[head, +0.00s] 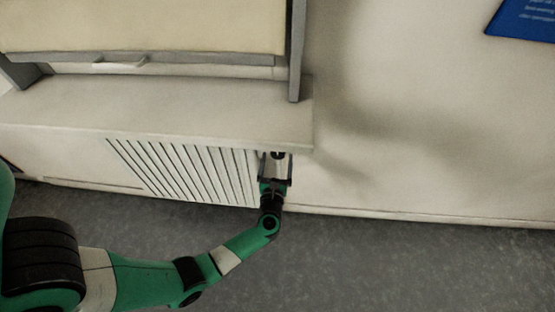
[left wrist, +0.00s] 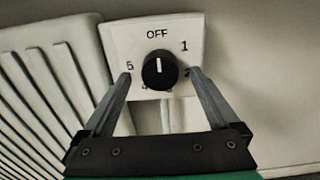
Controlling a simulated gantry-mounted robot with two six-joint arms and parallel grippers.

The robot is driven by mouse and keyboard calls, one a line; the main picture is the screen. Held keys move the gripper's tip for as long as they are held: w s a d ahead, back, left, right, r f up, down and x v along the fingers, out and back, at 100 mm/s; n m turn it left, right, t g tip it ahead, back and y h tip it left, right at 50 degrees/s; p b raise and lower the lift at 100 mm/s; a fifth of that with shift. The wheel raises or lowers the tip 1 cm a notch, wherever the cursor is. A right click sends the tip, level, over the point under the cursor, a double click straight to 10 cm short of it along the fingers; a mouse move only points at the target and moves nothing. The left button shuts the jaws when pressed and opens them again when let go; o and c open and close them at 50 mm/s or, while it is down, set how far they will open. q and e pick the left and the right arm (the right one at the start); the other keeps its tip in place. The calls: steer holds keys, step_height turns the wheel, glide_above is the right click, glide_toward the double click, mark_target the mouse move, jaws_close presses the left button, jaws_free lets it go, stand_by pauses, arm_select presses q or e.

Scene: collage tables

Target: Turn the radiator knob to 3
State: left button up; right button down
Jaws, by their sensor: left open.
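The radiator knob (left wrist: 160,70) is black and round, on a white dial plate (left wrist: 120,38) marked OFF at the top, 1 at the upper right, 2 at the lower right and 5 at the left. Its white pointer line points up toward OFF. The 3 and part of the 4 are hidden or unclear at the bottom. My left gripper (left wrist: 162,80) is open, with one finger on each side of the knob and a gap to it. In the head view the left gripper (head: 275,168) is at the radiator's right end, just under the sill. My right gripper is not in view.
The white slatted radiator (head: 190,172) stands left of the gripper; its ribs also show in the left wrist view. A sill (head: 150,108) juts out above it, below a window frame with a handle (head: 120,62). Bare wall (head: 420,150) lies to the right. The grey floor is clear.

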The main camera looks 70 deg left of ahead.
arm_select(q)
steer(key=shift+x, duration=0.95)
steer(key=c, duration=1.4)
steer(key=shift+r+m, duration=0.1)
steer(key=shift+m, duration=0.2)
